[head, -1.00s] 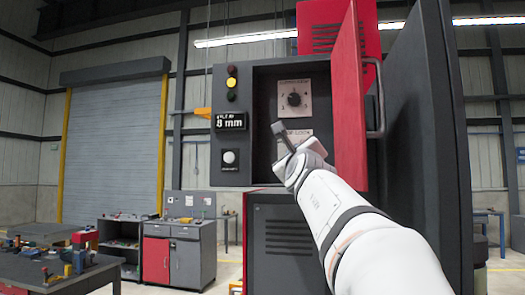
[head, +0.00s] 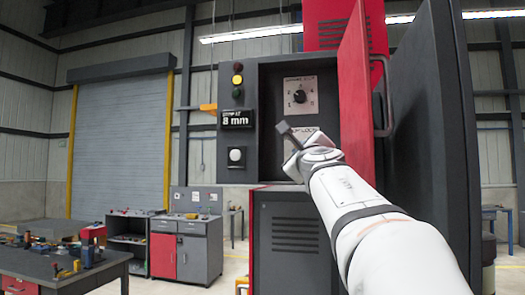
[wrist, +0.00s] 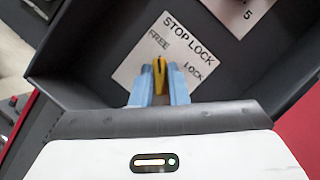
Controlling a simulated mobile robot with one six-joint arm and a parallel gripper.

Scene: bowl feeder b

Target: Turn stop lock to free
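The stop lock is a light plate (wrist: 150,55) with STOP LOCK across its top, FREE at left and LOCK at right, tilted in the wrist view. Its yellow and dark lever (wrist: 160,73) stands out from the plate. The blue fingers of my gripper (wrist: 159,93) stand apart, one on each side of the lever. A narrow gap seems to show beside it; contact is not clear. In the head view the stop lock plate (head: 311,131) is partly hidden behind my wrist, and the fingers and lever are hidden.
A numbered dial (head: 299,95) sits above in the same dark recess. The open red door (head: 354,95) stands close to the right of my arm. At left are a display reading 8 mm (head: 236,118), lamps and a white button (head: 236,155).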

